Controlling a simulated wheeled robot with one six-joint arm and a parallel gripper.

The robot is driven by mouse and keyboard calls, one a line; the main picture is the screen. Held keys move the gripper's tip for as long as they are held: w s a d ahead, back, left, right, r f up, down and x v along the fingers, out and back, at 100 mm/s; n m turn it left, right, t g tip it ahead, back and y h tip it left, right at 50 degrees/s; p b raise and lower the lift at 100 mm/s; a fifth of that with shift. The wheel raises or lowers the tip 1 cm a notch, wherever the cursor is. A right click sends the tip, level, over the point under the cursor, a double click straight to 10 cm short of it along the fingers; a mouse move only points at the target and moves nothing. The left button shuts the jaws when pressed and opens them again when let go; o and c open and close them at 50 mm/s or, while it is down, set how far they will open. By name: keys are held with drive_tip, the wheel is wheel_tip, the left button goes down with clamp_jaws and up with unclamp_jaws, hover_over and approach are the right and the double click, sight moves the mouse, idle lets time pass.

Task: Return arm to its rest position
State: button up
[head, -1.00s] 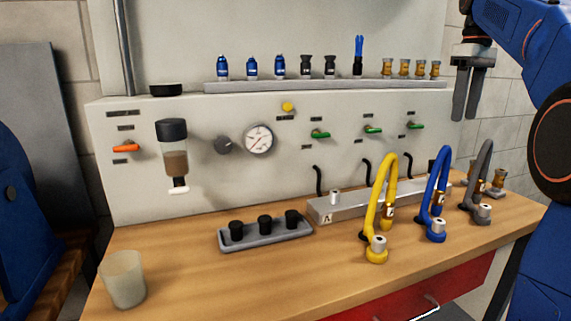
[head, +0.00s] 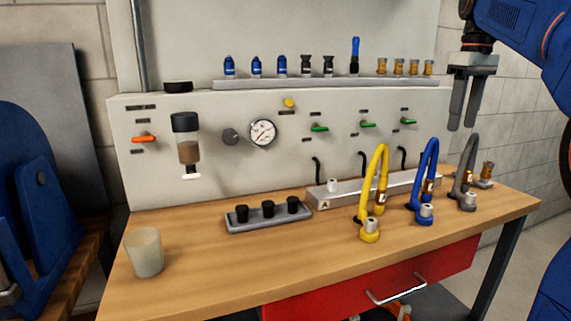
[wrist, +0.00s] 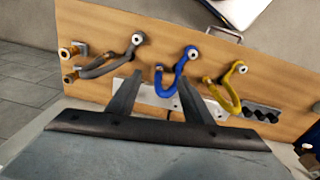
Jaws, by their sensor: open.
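My gripper (head: 464,98) hangs fingers-down at the upper right of the head view, above the right end of the bench and apart from everything. Its two fingers stand apart with nothing between them. In the wrist view my gripper (wrist: 160,95) also shows open and empty, with the bench beyond it. My blue arm (head: 530,45) reaches in from the right edge. Yellow (head: 383,185), blue (head: 428,180) and grey (head: 468,170) hoses stand in arches on the bench near a metal manifold block (head: 345,190).
The wooden bench (head: 200,260) has a red drawer (head: 340,285) below. A cup (head: 145,252) stands at its left and a grey tray (head: 268,222) with three black caps near the middle. A shelf (head: 300,83) holds several fittings. The bench front is clear.

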drive_tip(key=s+a+f+m+t, duration=0.1)
drive_tip(key=s+a+f, duration=0.3)
drive_tip(key=s+f, duration=0.5)
drive_tip(key=s+a+f+m+t, duration=0.1)
drive_tip(key=s+a+f+m, duration=0.1)
drive_tip(key=s+a+f, duration=0.3)
drive_tip(key=s+a+f+m+t, duration=0.2)
drive_tip(key=s+a+f, duration=0.2)
drive_tip(key=s+f, duration=0.9)
wheel_tip(320, 180, down, 9)
drive_tip(key=shift+s+a+r, duration=0.1)
drive_tip(key=shift+s+a, duration=0.1)
drive_tip(key=shift+s, duration=0.1)
